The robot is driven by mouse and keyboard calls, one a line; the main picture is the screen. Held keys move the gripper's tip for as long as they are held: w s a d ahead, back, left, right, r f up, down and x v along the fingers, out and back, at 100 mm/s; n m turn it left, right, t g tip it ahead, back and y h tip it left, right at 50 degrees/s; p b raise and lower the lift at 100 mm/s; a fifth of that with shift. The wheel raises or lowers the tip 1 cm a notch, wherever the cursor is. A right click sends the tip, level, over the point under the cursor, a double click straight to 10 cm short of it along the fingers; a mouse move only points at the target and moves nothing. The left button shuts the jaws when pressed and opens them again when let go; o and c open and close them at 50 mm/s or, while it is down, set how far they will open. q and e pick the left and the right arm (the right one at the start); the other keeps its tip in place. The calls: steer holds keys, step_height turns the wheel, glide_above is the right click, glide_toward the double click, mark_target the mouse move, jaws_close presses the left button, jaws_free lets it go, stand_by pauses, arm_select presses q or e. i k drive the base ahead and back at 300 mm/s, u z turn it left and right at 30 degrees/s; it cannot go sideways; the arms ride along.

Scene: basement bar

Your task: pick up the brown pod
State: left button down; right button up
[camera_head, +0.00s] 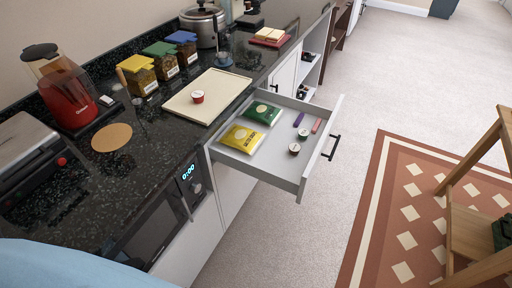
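A small pod with a dark brown-looking top and pale rim (294,148) lies in the open drawer (270,172), near its front right part. A second small dark-topped pod (304,132) lies just behind it; its exact colour is hard to tell. A red pod (197,97) sits apart on the cream board on the counter. Neither of my grippers is in view.
The drawer also holds a yellow packet (241,138), a green packet (263,112), a purple bar (299,119) and a pink bar (316,126). The counter carries jars, a red grinder (66,94) and a pot (203,25). A wooden stand (466,215) is at right; floor between is clear.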

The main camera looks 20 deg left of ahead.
mark_target(294, 148)
steer(key=u, duration=0.35)
steer(key=i, duration=1)
